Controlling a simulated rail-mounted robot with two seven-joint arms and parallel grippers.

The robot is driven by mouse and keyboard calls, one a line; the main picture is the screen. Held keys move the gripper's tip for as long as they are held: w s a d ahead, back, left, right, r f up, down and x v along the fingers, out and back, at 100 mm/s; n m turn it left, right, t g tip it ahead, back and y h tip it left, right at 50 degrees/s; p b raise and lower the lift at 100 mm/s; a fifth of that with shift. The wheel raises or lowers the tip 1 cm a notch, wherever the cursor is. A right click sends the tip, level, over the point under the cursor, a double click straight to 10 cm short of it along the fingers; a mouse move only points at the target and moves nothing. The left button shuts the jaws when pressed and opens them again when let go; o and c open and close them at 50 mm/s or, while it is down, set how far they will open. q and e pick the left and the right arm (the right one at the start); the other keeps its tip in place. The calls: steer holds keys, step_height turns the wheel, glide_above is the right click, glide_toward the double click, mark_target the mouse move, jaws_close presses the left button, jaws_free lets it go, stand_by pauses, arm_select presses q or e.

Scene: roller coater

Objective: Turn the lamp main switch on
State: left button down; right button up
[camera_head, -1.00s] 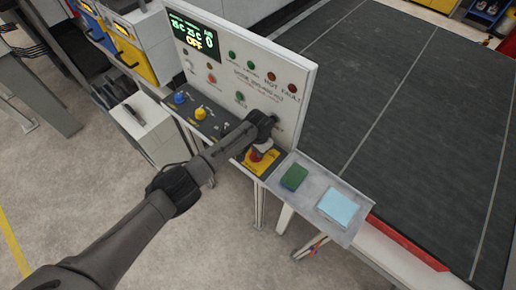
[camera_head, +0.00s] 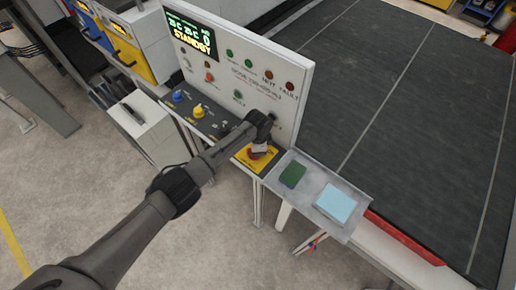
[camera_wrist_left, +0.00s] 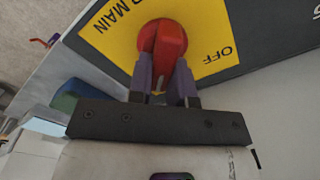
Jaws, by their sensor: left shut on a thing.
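The red main switch knob (camera_wrist_left: 165,42) sits on a yellow plate (camera_wrist_left: 208,62) marked "MAIN" and "OFF" in the left wrist view. My left gripper (camera_wrist_left: 162,72) is shut on the knob, with one finger on each side. In the head view the left gripper (camera_head: 261,147) is over the yellow plate (camera_head: 243,157) and hides most of the red knob (camera_head: 257,156). The panel display (camera_head: 191,37) reads "STANDBY". My right gripper is not in view.
The white panel (camera_head: 225,70) stands behind the switch. A blue knob (camera_head: 178,96) and a yellow knob (camera_head: 198,111) are left of it. A tray (camera_head: 313,178) at right holds a green block (camera_head: 292,175) and a light blue block (camera_head: 335,204).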

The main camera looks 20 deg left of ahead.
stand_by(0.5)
arm_select(q)
steer(key=c, duration=1)
jaws_free()
steer(key=shift+c, duration=0.2)
step_height(320, 180, up, 14)
steer(key=shift+b, duration=0.45)
steer(key=shift+f, duration=0.1)
